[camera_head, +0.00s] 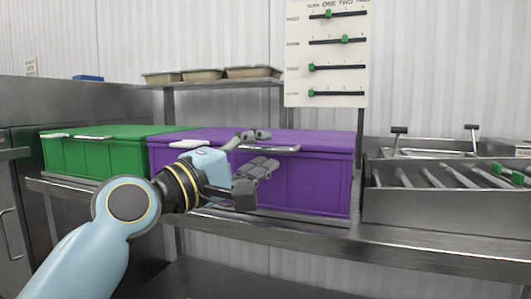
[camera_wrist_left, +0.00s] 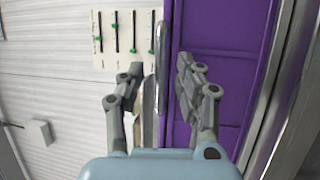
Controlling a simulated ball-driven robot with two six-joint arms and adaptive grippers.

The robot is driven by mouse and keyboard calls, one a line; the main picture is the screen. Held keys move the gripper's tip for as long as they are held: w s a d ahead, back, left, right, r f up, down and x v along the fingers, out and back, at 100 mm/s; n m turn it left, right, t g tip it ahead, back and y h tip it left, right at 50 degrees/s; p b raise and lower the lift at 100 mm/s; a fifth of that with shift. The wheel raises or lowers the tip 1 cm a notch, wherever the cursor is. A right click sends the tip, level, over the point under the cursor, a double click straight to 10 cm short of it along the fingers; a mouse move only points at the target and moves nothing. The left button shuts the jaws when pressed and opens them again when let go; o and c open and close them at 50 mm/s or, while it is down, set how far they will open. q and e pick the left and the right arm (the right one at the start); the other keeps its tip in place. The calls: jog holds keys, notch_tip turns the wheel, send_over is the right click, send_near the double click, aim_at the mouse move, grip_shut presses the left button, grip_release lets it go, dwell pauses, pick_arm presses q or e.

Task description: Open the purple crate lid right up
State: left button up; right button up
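The purple crate (camera_head: 310,180) stands on a metal counter, and its lid (camera_head: 315,138) lies flat and closed on top. A pale metal handle (camera_head: 285,148) runs along the lid's front edge. My left gripper (camera_head: 258,151) is in front of the crate at handle height, its fingers apart, one above the other. In the left wrist view the handle (camera_wrist_left: 161,60) lies ahead between the open fingers (camera_wrist_left: 164,82), with the purple front wall (camera_wrist_left: 225,75) on the right. I cannot tell whether a finger touches the handle. My right gripper is not in view.
A green crate (camera_head: 90,157) with a closed lid stands to the left. A metal bin with utensils (camera_head: 430,205) stands close on the right. Behind are a shelf with several trays (camera_head: 203,76) and a panel of sliders (camera_head: 327,55). The counter's front edge (camera_head: 420,245) runs below.

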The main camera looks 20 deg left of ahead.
pick_arm(q)
jog(key=shift+x, duration=0.9)
grip_shut()
